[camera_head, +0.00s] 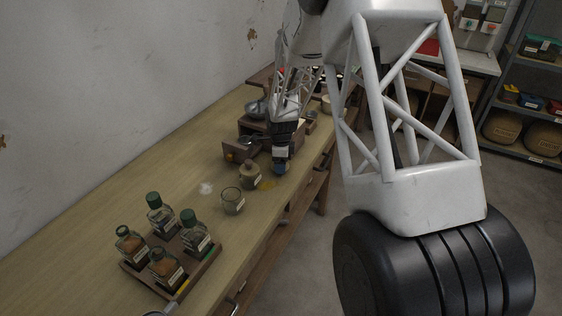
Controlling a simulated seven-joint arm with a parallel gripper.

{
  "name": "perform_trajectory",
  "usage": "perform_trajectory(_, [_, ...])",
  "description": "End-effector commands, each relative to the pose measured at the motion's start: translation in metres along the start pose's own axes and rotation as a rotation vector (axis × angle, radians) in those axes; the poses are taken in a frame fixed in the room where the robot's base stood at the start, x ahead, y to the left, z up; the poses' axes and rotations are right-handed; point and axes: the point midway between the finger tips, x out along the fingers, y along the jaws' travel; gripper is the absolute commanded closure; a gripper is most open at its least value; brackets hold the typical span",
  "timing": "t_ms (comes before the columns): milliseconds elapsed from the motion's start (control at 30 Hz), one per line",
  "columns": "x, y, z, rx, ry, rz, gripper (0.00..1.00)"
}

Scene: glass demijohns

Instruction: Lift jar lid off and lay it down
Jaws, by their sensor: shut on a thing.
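A clear glass jar (231,203) with a pale label stands upright on the wooden workbench (120,230); its top looks open. A smaller tan jar (250,177) with a narrow top stands just behind it to the right. My gripper (281,170) points down at the bench's right side, to the right of the tan jar and apart from the glass jar. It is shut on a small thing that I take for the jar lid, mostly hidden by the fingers. I cannot tell whether this thing touches the bench.
A wooden tray (205,268) with several green-capped or open bottles stands at the front. A pale spill (206,188) and a yellow patch (267,185) lie near the jars. A wooden box (239,151) and a metal bowl (256,109) stand behind. The bench's left side is clear.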

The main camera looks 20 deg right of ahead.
Motion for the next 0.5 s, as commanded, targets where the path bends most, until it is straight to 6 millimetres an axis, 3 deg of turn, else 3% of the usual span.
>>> perform_trajectory(500, [0.0076,0.0000,0.0000,0.000,0.000,0.000,0.79])
